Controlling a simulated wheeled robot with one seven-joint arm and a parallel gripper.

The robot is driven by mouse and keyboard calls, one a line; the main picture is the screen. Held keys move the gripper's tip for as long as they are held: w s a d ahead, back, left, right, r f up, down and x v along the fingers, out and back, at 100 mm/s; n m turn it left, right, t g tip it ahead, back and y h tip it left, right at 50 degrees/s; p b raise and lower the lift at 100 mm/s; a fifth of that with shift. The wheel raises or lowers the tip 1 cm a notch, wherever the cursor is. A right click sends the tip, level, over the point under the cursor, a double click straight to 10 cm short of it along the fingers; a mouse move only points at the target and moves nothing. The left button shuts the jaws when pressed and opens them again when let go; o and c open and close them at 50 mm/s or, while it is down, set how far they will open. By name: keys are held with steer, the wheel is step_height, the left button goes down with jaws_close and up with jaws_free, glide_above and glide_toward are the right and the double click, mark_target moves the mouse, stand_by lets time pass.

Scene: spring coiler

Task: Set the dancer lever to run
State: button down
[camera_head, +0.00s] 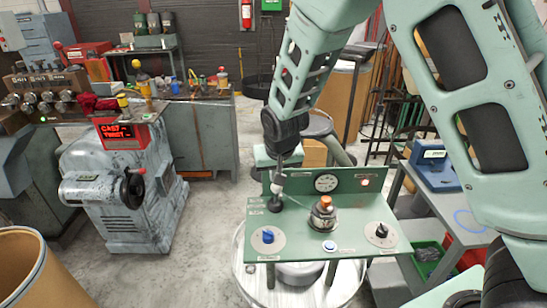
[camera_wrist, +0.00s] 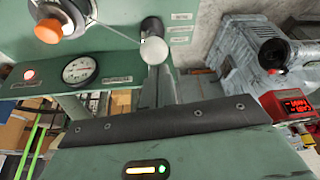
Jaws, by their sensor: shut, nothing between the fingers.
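The green panel (camera_head: 290,228) stands low in front of me. At its left back corner is the dancer lever, with a round black part (camera_head: 275,204) and a pale rounded part (camera_head: 276,188) above it. In the wrist view, the black part (camera_wrist: 152,26) and the pale part (camera_wrist: 153,51) lie in line with my gripper (camera_wrist: 156,68), near several small labels. In the head view my gripper (camera_head: 279,175) points down over the lever. Its fingers are shut and empty. I cannot tell whether they touch the lever.
A grey machine (camera_head: 120,200) stands left, with open floor between.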

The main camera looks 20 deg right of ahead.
steer(key=shift+s+a+f, duration=0.35)
steer(key=shift+s+f, duration=0.25)
steer(key=shift+s, duration=0.25)
steer(key=shift+g, duration=0.3)
steer(key=w+r+p, duration=0.1)
steer(key=w+r, duration=0.3)
steer(key=s+a+r, duration=0.1)
steer(key=s+r, duration=0.4)
steer(key=s, duration=0.2)
steer(key=shift+s+b, duration=0.15)
steer(key=shift+b, duration=0.3)
